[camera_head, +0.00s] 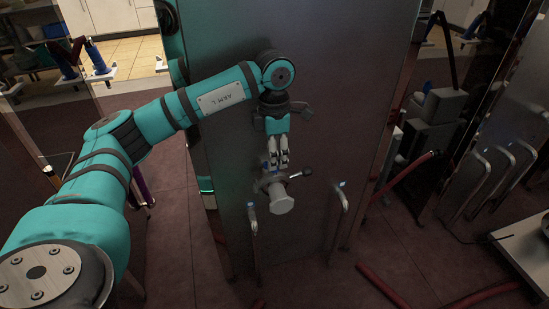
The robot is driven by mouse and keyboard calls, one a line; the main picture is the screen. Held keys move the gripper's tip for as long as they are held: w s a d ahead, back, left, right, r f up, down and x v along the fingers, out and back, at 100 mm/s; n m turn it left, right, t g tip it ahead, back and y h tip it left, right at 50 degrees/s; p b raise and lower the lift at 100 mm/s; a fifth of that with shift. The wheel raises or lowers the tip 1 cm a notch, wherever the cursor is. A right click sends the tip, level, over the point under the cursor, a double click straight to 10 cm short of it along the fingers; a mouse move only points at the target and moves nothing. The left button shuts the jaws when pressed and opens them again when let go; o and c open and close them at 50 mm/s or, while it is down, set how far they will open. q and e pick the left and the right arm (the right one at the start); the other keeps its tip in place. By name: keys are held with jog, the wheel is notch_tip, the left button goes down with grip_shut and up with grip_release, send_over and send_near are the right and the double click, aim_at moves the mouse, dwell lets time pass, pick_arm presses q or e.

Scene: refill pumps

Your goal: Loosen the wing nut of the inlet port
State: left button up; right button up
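The inlet port (281,201) shows as a pale round stub low on the front of a grey metal cabinet. A clamp-like fitting with a short dark lever, which looks like the wing nut (300,174), sits around the port's upper part. My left gripper (278,166) points down just above this fitting, with its two fingers close together. Its fingertips overlap the fitting's top edge in the picture. I cannot tell whether they touch it or hold any part of it. My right gripper is not in view.
The grey cabinet (340,90) has metal handles left (253,218) and right (342,205) of the port. Red hoses (385,287) lie on the dark tiled floor at the right. Another machine with curved handles (490,170) stands at the far right.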

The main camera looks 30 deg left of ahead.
pick_arm(q)
notch_tip(320, 180, up, 11)
jog(key=shift+f, duration=0.2)
dwell(0.5)
